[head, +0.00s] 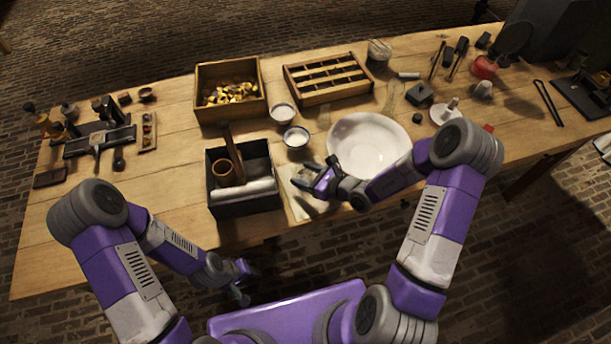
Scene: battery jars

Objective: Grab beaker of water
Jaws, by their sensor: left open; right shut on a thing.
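A clear glass vessel (393,96), which looks like a beaker, stands on the table behind the white bowl (369,145); I cannot tell whether it holds water. A fainter clear shape (324,114) stands left of the bowl. My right gripper (308,180) is over the pale mat (298,204), left of the bowl and apart from the clear vessel behind it. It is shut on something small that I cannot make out. My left gripper (244,284) is open and empty, in front of the table's near edge.
A black box (240,203) with a brown cup stands left of my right gripper. Two small white bowls (282,113) (296,137), a wooden box of gold pieces (228,115) and a slotted wooden rack (328,96) stand behind. The table's near left is mostly clear.

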